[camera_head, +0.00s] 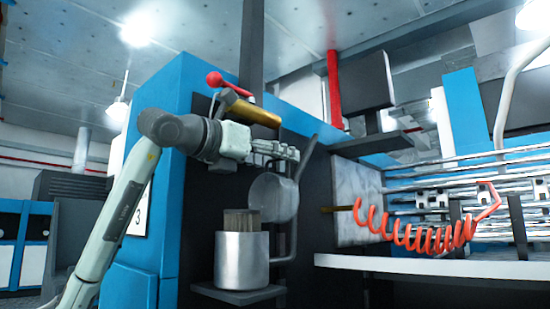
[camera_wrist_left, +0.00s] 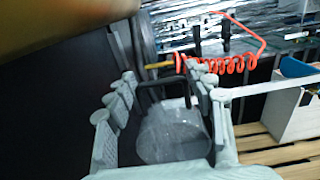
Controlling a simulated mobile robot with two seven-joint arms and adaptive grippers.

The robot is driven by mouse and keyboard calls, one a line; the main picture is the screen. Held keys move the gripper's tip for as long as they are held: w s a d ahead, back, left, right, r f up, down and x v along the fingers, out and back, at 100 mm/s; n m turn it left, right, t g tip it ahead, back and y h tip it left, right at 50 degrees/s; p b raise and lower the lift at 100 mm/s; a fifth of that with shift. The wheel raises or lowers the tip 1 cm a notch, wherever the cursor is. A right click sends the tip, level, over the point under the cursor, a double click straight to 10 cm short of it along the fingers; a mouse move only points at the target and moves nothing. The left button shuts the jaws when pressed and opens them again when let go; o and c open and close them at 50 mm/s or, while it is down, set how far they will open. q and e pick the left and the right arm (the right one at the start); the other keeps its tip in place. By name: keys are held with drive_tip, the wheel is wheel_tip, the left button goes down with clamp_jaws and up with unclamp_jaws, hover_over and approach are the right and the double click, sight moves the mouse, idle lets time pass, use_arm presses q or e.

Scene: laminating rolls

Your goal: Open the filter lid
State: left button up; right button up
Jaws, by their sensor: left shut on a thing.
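The filter canister (camera_head: 241,262) is a metal cup on a dark shelf on the machine's front. A brown filter block (camera_head: 240,222) stands out of its top. The round grey filter lid (camera_head: 273,197) is tilted up, raised above the canister's right side, with its arm (camera_head: 306,158) rising to the right. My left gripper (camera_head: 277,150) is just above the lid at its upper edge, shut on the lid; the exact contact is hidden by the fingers. In the left wrist view the lid (camera_wrist_left: 175,137) shows between the fingers (camera_wrist_left: 157,82). My right gripper is out of view.
A brass cylinder (camera_head: 254,113) with a red-knobbed lever (camera_head: 215,79) is close above my left gripper. A coiled orange hose (camera_head: 428,238) hangs to the right, over a white ledge (camera_head: 420,266). The blue machine housing (camera_head: 184,85) is behind my arm.

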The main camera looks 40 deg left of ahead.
use_arm(q)
drive_tip(key=shift+r, duration=0.1)
drive_tip(key=o, duration=1.3)
drive_tip(key=shift+o, duration=0.8)
drive_tip(key=shift+w+d, duration=0.15)
drive_tip(key=s+a, duration=0.1)
drive_tip(key=s, duration=1.1)
